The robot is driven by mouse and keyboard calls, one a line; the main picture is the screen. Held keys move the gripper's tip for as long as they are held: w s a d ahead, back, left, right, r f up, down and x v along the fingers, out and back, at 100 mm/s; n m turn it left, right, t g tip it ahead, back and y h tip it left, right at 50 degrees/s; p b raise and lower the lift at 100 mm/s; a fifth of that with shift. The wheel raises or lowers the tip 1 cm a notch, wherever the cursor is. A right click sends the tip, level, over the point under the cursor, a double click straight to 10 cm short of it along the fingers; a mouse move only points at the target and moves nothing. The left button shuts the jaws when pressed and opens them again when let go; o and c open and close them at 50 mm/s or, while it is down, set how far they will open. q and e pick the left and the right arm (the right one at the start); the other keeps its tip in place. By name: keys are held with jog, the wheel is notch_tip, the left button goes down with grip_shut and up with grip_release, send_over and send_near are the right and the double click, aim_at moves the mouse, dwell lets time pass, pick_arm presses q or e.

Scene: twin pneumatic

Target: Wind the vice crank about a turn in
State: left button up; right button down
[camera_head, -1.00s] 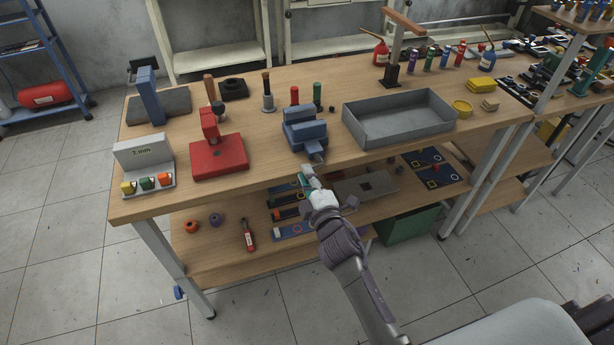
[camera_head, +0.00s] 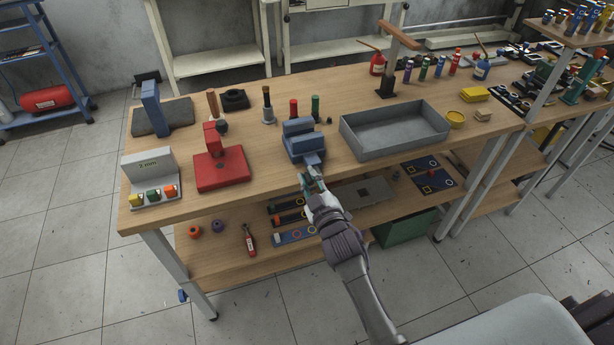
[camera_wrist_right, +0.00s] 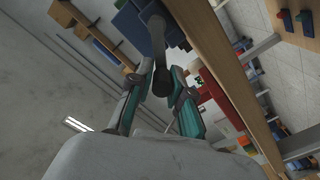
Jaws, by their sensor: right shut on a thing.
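The blue vice (camera_head: 303,140) stands at the front edge of the wooden bench, its front end facing me. My right gripper (camera_head: 311,178) is at the front of the vice, just off the bench edge. In the right wrist view the gripper (camera_wrist_right: 160,82) has its two fingers on either side of the dark crank (camera_wrist_right: 158,45), shut on its knobbed end. The vice also shows as a blue block at the top (camera_wrist_right: 135,20). In the head view the crank is mostly hidden by the gripper. My left gripper is not in view.
A red press (camera_head: 218,172) stands left of the vice and a grey tray (camera_head: 395,132) right of it. The bench front edge runs close by the gripper. A lower shelf (camera_head: 215,262) with small parts lies below. The floor in front is clear.

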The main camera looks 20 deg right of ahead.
jog(key=d+m, duration=0.2)
jog(key=m, duration=0.5)
jog(key=d+m, duration=0.2)
jog(key=m, duration=0.5)
jog(key=d+f+m+p, duration=0.1)
jog(key=d+m, duration=0.2)
jog(key=m, duration=0.4)
jog(key=shift+d+m, duration=0.1)
jog(key=shift+m, duration=0.3)
jog(key=shift+d+f+m+b, duration=0.15)
jog(key=shift+m+b, duration=0.2)
jog(key=shift+m, duration=0.3)
jog(key=shift+d+f+m+b, duration=0.15)
jog(key=shift+m+b, duration=0.15)
jog(key=shift+m, duration=0.35)
jog(key=shift+w+m, duration=0.1)
jog(key=shift+m, duration=0.2)
jog(key=c, duration=1.1)
grip_release()
jog(key=shift+r, duration=0.15)
